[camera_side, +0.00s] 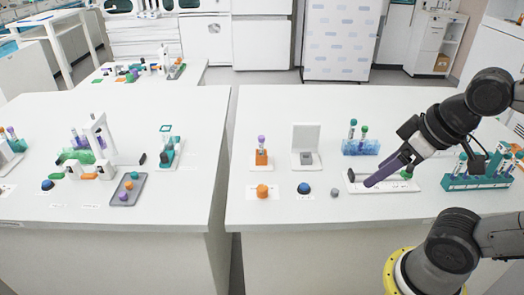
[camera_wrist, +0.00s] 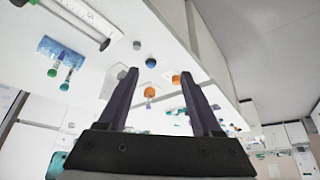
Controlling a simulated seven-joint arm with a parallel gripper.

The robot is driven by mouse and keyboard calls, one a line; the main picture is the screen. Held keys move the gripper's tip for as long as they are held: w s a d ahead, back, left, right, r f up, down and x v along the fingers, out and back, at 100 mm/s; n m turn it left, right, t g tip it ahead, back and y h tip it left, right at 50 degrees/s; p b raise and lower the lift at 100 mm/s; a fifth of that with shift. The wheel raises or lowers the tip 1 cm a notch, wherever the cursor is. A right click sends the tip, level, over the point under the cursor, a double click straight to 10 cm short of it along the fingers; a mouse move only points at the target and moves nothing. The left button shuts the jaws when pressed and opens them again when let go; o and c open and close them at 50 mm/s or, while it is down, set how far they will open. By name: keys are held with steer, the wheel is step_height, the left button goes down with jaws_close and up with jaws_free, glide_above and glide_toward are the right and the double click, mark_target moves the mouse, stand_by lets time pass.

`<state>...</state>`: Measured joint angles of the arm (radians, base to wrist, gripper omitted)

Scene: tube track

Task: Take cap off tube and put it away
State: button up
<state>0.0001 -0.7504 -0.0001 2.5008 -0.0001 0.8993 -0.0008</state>
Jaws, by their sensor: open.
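My gripper (camera_side: 373,182) is open and empty; its purple fingers point down-left in front of the white track (camera_side: 351,184) in the side view. In the wrist view, the two fingers (camera_wrist: 158,75) are spread with nothing between the tips. A tube with a purple cap (camera_side: 261,141) stands upright in an orange holder (camera_side: 261,158), left of my gripper. I cannot tell which tube the task means.
A teal rack (camera_side: 478,183) with several tubes stands at right. Another table (camera_side: 60,215) stands left, across a gap.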

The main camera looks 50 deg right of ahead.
stand_by(0.3)
steer(key=shift+c, duration=0.5)
